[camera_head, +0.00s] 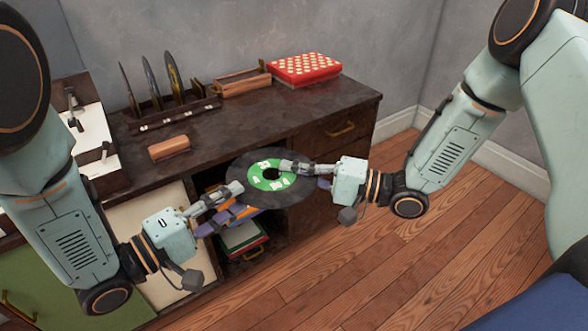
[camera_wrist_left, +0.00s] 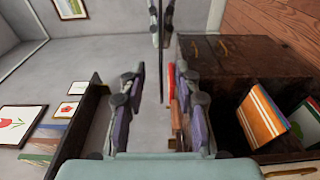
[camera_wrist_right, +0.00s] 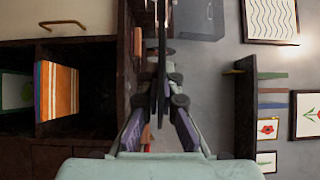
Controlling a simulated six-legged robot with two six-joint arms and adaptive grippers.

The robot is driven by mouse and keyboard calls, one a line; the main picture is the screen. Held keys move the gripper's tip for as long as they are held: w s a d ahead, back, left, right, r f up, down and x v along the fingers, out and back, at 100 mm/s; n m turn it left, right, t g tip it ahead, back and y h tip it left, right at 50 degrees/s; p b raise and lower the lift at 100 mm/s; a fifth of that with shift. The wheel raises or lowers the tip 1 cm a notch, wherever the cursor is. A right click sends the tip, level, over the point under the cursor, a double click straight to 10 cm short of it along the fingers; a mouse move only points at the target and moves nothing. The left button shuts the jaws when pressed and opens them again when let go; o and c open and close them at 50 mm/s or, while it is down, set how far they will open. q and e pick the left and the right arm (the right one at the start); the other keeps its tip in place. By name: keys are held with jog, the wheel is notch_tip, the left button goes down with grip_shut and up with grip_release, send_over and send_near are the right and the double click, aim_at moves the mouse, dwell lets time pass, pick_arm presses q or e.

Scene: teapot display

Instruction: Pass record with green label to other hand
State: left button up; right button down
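The black record with a green label (camera_head: 240,172) is held out in front of the cabinet, its label facing up toward my head camera. My right gripper (camera_head: 296,168) is shut on the record's right side, with a finger reaching over the label. In the right wrist view the record (camera_wrist_right: 162,60) is a thin edge-on line between the converged fingers. My left gripper (camera_head: 228,198) is at the record's left edge with its fingers spread. In the left wrist view the record's edge (camera_wrist_left: 161,75) lies between these open fingers, apart from both. The underside of the record is hidden.
The dark cabinet (camera_head: 335,100) stands behind, bearing a record rack (camera_head: 175,112), a brown block (camera_head: 169,148), a wooden holder (camera_head: 241,82) and a red dotted box (camera_head: 304,68). A turntable (camera_head: 92,128) is at left. Wooden floor (camera_head: 440,235) at right is clear.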

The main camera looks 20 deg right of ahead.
pick_arm(q)
jog(key=v, duration=1.2)
jog(key=s+a+f+y, duration=0.2)
jog(key=f+y, duration=0.1)
jog(key=f, duration=0.3)
jog(key=s+a+f+m+y, duration=0.1)
jog(key=a+f+y, duration=0.25)
jog(key=f, duration=0.25)
jog(key=s+a+f+y, duration=0.1)
jog(key=s+f+y, duration=0.1)
jog(key=f+y, duration=0.3)
jog(key=s+a+f+m+g+y, duration=0.1)
jog(key=s+a+f+g+y, duration=0.1)
jog(key=s, duration=0.7)
jog(key=s+a+f+m+g+y, duration=0.2)
jog(key=s+a+f+g+y, duration=0.1)
jog(key=s+a+f, duration=0.3)
jog(key=s+a+g, duration=0.1)
jog(key=s+a, duration=0.1)
jog(key=s, duration=0.1)
jog(key=shift+g, duration=0.4)
jog(key=shift+a, duration=0.1)
